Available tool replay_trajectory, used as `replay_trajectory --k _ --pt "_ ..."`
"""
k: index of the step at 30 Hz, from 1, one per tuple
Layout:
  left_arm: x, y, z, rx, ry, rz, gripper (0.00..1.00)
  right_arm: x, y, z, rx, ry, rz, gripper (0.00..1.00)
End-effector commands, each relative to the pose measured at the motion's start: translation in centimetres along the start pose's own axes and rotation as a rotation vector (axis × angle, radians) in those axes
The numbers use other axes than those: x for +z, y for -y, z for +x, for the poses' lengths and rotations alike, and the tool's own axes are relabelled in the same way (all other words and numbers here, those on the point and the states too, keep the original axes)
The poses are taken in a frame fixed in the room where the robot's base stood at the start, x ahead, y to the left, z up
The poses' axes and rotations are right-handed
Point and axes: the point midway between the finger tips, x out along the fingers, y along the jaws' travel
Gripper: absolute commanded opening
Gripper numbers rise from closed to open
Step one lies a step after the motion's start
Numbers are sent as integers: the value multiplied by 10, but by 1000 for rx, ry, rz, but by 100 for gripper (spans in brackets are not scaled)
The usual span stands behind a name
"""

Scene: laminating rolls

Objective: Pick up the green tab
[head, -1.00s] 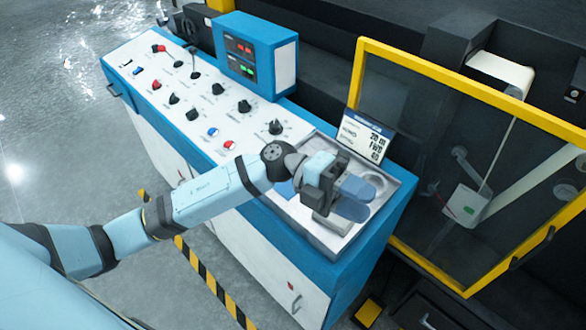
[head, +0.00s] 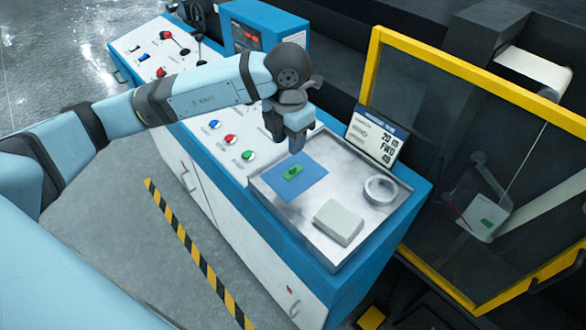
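The green tab (head: 292,173) lies on a flat blue square (head: 309,182) at the left end of the metal tray on the console. My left gripper (head: 296,148) points down just behind the tab, at the tray's back-left edge in the picture. Its fingertips appear close to the blue square but apart from the tab. Its fingers overlap from this angle, so I cannot tell whether they are open or shut. The tab is in full view and nothing holds it. My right gripper is not in view.
The tray (head: 338,250) also holds a grey block (head: 339,222) and a white tape ring (head: 381,189). A sign (head: 377,137) stands behind it. Knobs and buttons (head: 230,139) lie left. A yellow-framed clear guard (head: 480,75) stands right, with another green patch (head: 487,222) behind it.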

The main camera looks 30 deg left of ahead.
Motion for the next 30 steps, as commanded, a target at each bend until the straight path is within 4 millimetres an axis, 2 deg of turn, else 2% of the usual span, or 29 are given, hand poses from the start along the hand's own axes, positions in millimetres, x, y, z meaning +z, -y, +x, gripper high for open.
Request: replay_trajectory --k 4,14,21,28,29,30 --pt "0 0 23 -1 -2 -1 37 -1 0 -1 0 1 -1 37" --pt "3 3 45 -3 -2 0 37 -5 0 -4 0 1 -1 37" --pt "6 6 80 -3 -1 0 37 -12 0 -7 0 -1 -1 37" --pt "7 5 84 -2 1 1 37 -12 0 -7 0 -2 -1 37" --pt "7 5 84 -2 1 1 35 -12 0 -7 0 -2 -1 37" --pt "7 5 84 -2 1 1 26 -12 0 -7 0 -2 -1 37"
